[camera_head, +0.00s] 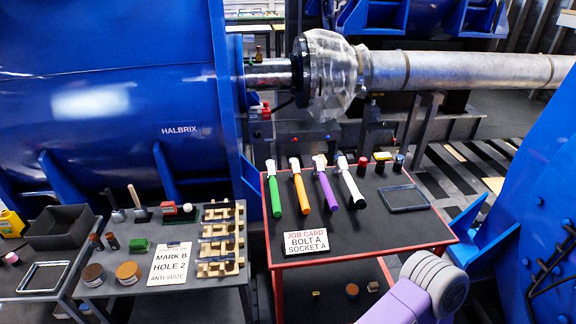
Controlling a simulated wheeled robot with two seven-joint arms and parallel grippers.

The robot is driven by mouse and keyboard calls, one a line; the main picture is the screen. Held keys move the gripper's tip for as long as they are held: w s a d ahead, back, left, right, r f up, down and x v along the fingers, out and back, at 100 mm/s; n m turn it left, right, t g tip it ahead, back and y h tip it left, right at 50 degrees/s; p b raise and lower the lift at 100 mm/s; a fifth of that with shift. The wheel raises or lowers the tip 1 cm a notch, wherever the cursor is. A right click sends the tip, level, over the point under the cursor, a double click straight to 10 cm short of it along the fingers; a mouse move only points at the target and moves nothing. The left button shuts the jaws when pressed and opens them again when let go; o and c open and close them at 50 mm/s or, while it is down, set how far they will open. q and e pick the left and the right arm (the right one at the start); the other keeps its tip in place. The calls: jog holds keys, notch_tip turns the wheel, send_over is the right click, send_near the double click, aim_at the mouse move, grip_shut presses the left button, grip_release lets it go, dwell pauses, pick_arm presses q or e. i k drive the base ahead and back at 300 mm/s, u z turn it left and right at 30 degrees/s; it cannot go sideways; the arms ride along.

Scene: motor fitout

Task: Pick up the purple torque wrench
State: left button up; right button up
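The purple torque wrench (328,189) lies on the dark top of a red-edged table (345,228). It has a purple handle and a pale head at its far end. It is the third from the left in a row of similar wrenches. A green-handled wrench (275,195) and an orange-handled wrench (301,192) lie to its left. A wrench with a white handle and a dark grip (350,184) lies to its right. Neither gripper shows. A grey and purple link of my arm rises at the lower right, apart from the wrenches.
An empty dark tray (404,208) and several small coloured items sit to the right. A crowded grey bench (205,275) stands left. Large blue housings flank the table; a metal shaft (460,70) runs behind.

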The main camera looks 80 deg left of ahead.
aim_at(319, 170)
jog(key=u, duration=2.55)
